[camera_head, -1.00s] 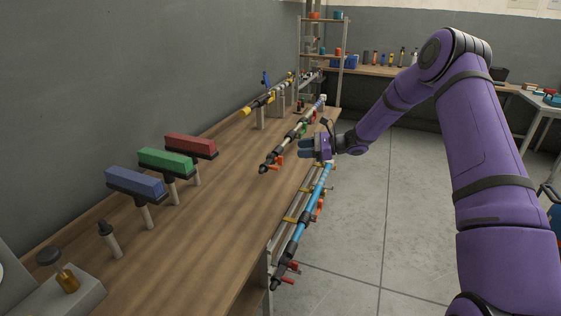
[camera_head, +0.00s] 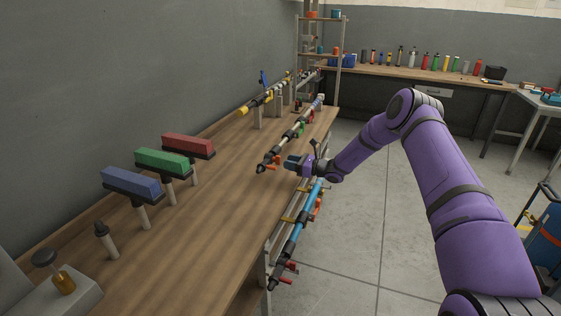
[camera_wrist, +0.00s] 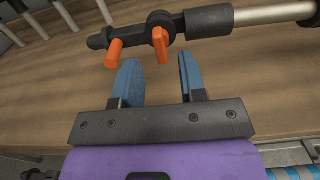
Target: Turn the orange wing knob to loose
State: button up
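A dark clamp joint (camera_wrist: 147,30) with two orange parts sits on the near end of a light-coloured pole (camera_wrist: 277,14). One orange part (camera_wrist: 114,53) is on the left and another (camera_wrist: 160,45) is to its right; I cannot tell which is the wing knob. In the head view an orange part (camera_head: 272,168) shows small at the pole's near end. My gripper (camera_wrist: 155,62) has two blue fingers spread apart with nothing between them. The right orange part lies just beyond the gap between the fingertips, and the left one is beyond the left finger.
The wooden bench (camera_head: 170,245) carries blue (camera_head: 132,180), green (camera_head: 165,160) and red (camera_head: 188,145) pads on posts. A yellow-and-black pole (camera_head: 262,100) lies behind. A blue pole (camera_head: 292,228) with red parts hangs along the bench front. Open floor (camera_head: 360,220) is on the right.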

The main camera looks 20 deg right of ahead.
aim_at(277, 160)
jog(key=shift+x, duration=2.2)
grip_shut()
